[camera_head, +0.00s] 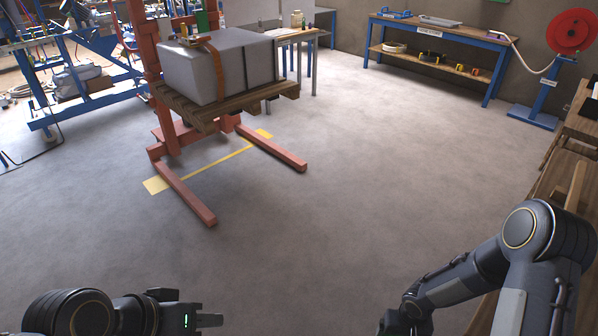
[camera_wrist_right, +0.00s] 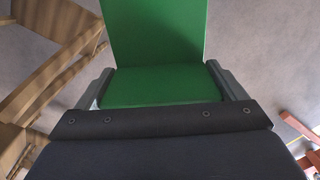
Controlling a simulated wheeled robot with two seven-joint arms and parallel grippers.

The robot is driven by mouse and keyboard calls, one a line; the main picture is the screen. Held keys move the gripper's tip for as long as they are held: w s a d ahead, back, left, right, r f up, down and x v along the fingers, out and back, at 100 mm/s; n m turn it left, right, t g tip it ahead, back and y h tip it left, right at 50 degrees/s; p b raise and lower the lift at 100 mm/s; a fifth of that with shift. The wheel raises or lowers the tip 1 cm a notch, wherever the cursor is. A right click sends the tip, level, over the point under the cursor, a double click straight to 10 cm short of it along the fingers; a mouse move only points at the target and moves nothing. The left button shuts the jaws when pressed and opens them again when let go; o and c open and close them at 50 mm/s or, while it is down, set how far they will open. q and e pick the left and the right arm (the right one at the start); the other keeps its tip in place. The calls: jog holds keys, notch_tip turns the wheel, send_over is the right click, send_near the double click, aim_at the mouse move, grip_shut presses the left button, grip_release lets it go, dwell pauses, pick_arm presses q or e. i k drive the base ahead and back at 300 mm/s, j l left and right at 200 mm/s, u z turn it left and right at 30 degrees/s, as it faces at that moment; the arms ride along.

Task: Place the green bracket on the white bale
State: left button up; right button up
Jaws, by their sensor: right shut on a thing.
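The green bracket (camera_wrist_right: 155,55) fills the upper middle of the right wrist view, with one upright plate and one flat plate. My right gripper (camera_wrist_right: 160,90) is shut on it, with a finger at each side of the flat plate. In the head view the right arm reaches down to the bottom edge, and the bracket is out of sight there. The white bale (camera_head: 205,75) lies on a wooden pallet (camera_head: 215,112) at the upper left, with an orange strap around it, well away from both grippers. My left gripper (camera_head: 208,320) is at the bottom left, apparently empty; its finger gap is unclear.
A red lifter (camera_head: 185,205) carries the pallet, its legs reaching forward over a yellow floor line (camera_head: 215,160). A blue workbench (camera_head: 435,45) stands at the back, and a wooden table (camera_head: 560,165) lines the right side. The middle floor is clear.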

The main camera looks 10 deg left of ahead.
aim_at(233, 36)
jog(key=i+j+u, duration=0.25)
jog(key=i+j, duration=0.15)
jog(key=i, duration=0.35)
jog(key=i+j+u, duration=0.15)
jog(key=i, duration=0.2)
jog(key=i+z, duration=0.4)
jog(key=i, duration=0.7)
jog(key=i+l+u, duration=0.15)
jog(key=i+u, duration=0.2)
jog(key=i+l+u, duration=0.2)
jog(key=i+u, duration=0.2)
jog(key=i+l+u, duration=0.35)
jog(key=k, duration=0.1)
